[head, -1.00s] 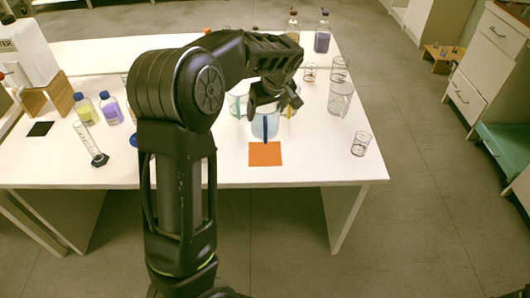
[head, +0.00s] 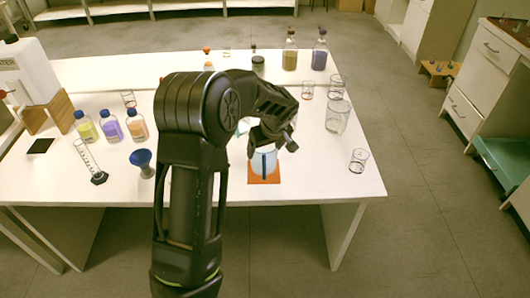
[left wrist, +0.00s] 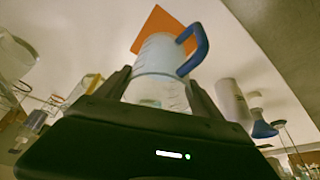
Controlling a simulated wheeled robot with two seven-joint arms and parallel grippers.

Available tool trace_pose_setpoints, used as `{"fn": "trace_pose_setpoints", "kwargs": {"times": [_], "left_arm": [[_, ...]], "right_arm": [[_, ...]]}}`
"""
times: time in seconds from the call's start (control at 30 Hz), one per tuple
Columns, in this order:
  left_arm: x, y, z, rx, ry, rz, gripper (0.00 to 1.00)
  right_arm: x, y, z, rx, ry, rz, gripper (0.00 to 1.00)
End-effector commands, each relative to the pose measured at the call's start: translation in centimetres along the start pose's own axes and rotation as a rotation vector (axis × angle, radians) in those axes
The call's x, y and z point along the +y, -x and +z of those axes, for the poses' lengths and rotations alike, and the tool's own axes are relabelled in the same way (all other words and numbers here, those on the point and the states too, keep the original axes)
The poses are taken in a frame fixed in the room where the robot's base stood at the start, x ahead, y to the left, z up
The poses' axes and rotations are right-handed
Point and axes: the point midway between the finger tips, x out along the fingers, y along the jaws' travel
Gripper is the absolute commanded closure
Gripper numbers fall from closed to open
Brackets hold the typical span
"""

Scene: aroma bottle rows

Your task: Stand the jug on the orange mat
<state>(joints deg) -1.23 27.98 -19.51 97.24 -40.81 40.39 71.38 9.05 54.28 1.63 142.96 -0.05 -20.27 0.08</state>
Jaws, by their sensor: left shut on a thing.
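The jug (head: 264,163) is clear and pale blue with a dark blue handle. In the head view it appears upright over the orange mat (head: 265,180), whose edges show around it. My left gripper (head: 268,143) is shut on the jug near its upper part. In the left wrist view the jug (left wrist: 160,72) sits between the two fingers (left wrist: 158,92), with its blue handle at the upper right and the orange mat (left wrist: 152,24) just beyond its base. I cannot tell whether the base touches the mat. My right gripper is not in view.
A blue funnel (head: 143,163), a measuring cylinder (head: 91,160) and several colored bottles stand left of my arm. Glass beakers (head: 338,116) and a small one (head: 358,160) stand at right. The white table's front edge (head: 310,196) is close to the mat.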

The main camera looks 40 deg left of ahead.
Motion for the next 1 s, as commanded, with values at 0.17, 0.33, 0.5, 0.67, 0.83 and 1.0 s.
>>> {"fn": "trace_pose_setpoints", "kwargs": {"times": [0.17,0.33,0.5,0.67,0.83,1.0], "left_arm": [[0.0,-1.9,0.7,0.000,-0.001,0.000,0.79],[0.0,-2.0,0.8,0.001,0.000,0.001,0.79],[0.0,-2.2,0.9,0.001,0.000,0.001,0.79],[0.0,-2.2,0.9,0.000,0.000,0.000,0.15],[0.0,-2.2,0.9,0.000,0.000,0.000,0.01],[0.0,-2.2,0.9,0.000,0.000,0.000,0.01]], "right_arm": [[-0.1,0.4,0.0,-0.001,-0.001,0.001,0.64],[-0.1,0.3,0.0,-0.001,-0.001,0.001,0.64],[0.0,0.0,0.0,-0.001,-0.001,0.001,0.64],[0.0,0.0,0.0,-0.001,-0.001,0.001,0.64],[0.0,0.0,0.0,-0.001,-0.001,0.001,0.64],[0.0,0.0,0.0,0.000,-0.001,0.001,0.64]]}}
